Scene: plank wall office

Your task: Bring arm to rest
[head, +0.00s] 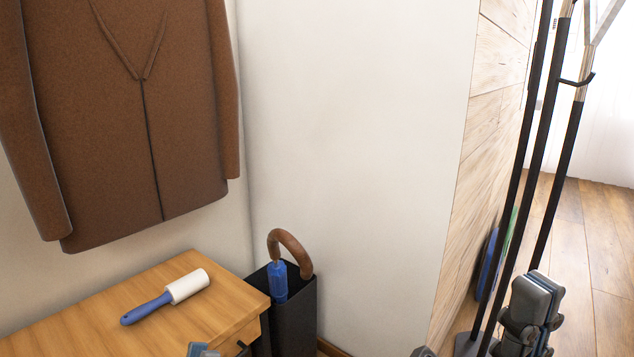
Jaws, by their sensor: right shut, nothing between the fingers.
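My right gripper (542,287) is at the lower right of the head view, pointing up, with its dark fingers together and nothing between them. It is in front of the lower part of the black coat stand (548,170); I cannot tell whether they touch. Only a small grey-blue tip of my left gripper (203,350) shows at the bottom edge, by the front of the wooden cabinet (75,310). The rest of it is out of the picture, so its opening cannot be judged.
A lint roller (165,297) with a blue handle lies on the cabinet top. A black bin (295,318) beside the cabinet holds an umbrella with a brown curved handle (290,246). A brown coat (130,120) hangs on the wall. Open wooden floor (590,230) lies at right.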

